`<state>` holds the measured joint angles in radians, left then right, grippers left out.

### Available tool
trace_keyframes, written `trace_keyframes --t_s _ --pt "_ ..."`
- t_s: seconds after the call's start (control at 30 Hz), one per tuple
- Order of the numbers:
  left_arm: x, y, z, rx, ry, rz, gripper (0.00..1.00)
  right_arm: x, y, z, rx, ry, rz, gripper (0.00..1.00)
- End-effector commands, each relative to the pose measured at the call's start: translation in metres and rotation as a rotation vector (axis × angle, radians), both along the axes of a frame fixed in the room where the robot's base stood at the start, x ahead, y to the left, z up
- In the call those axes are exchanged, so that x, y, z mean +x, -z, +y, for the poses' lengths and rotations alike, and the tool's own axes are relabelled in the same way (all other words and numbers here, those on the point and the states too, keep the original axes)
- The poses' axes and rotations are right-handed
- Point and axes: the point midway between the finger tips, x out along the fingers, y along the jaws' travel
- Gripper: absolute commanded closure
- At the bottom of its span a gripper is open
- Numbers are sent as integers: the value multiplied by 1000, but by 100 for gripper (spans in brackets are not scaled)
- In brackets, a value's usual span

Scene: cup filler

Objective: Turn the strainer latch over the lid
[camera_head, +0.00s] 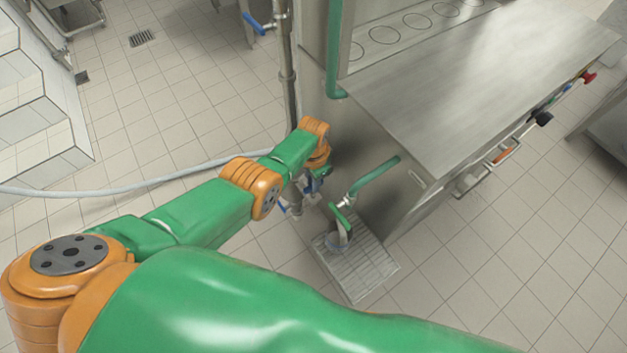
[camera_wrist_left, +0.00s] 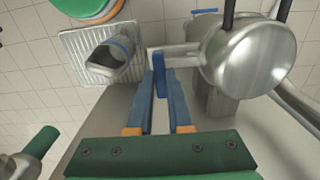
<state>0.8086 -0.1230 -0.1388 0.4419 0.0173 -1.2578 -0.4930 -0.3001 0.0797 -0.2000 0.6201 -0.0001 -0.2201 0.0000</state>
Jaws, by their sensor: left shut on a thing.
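My left gripper (camera_wrist_left: 160,98) is shut on the blue grip of the strainer latch (camera_wrist_left: 160,80); its two blue fingers lie on either side of it. A short metal arm runs from the grip toward a round metal cap, which looks like the strainer lid (camera_wrist_left: 248,62), at right. The grip sits beside the lid, not across its face. In the head view my left gripper (camera_head: 318,182) is small beside the vertical pipe, and my wrist hides most of the strainer and latch. My right gripper is out of view.
The steel machine (camera_head: 480,70) fills the right side. A grey hose (camera_head: 130,187) crosses the tiles.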

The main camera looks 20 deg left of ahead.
Motion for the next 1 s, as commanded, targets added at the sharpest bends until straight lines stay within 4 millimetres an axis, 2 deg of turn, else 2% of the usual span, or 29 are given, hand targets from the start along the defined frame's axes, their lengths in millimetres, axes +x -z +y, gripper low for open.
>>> trace_keyframes --t_s 0.4,0.43,0.5,0.53,0.8,0.87,1.0 --pt "0 0 0 1 7 1 100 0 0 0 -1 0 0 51" --pt "0 0 0 1 7 1 74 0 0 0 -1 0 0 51" --pt "0 0 0 1 7 1 56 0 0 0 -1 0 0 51" --pt "0 0 0 1 7 1 52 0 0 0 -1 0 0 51" --pt "0 -2 0 0 6 0 52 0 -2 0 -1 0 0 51" --pt "0 -12 0 0 6 -1 52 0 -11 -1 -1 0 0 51" --pt "0 -48 0 0 6 -1 52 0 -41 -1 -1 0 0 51"
